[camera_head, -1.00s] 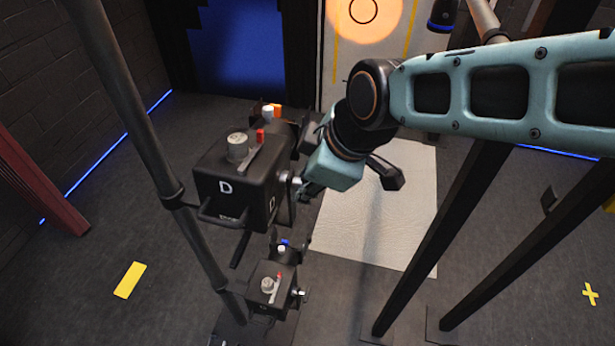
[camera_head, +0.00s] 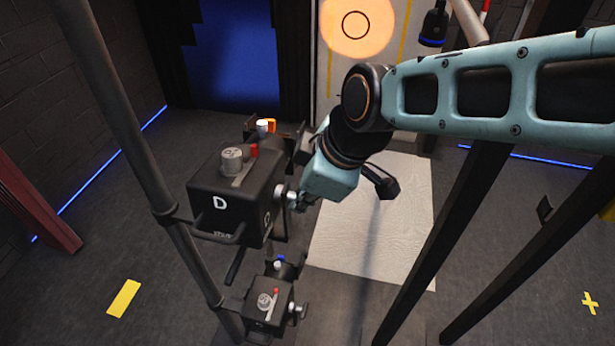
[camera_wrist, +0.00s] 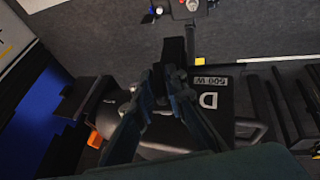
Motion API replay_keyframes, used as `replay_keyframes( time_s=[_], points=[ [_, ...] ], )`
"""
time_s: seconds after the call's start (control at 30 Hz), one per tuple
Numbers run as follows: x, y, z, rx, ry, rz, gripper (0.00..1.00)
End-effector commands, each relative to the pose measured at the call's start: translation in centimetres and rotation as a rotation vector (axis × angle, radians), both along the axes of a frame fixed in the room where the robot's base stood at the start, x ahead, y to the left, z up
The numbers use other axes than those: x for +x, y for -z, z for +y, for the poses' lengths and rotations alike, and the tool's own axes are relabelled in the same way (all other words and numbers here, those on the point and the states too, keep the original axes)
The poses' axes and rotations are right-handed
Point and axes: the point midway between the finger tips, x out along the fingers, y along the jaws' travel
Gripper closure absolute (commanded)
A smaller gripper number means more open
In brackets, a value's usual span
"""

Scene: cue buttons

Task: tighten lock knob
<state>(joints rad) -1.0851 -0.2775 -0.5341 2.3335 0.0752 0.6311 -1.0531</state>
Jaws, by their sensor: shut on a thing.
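A black box lamp marked D (camera_head: 219,203) hangs on a grey upright pole. A round silver lock knob (camera_head: 281,191) sticks out of its right side. My gripper (camera_head: 296,201) is at that knob, its fingers close together and touching or nearly touching it. In the wrist view, my gripper's teal fingers (camera_wrist: 161,88) converge in front of the lamp's dark body, which carries the letters D and 500 W (camera_wrist: 208,96). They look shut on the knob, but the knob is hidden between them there.
A second, smaller-looking lamp (camera_head: 266,303) with its own side knob sits lower on the pole. A pale mat (camera_head: 372,245) covers the floor to the right. Dark slanted legs (camera_head: 440,240) stand further right.

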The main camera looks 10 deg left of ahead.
Motion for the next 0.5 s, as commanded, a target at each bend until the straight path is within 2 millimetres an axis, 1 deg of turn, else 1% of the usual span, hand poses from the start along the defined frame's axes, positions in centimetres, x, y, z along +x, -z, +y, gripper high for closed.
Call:
replay_keyframes(
  time_s=[0.03, 0.27, 0.5],
  points=[
    [0.18, 0.27, 0.04, 0.003, 0.003, 0.018, 1.0],
    [0.43, 0.52, -0.01, 0.015, 0.006, 0.174, 1.0],
    [0.62, 0.37, -0.09, 0.032, 0.008, 0.399, 1.0]
  ],
)
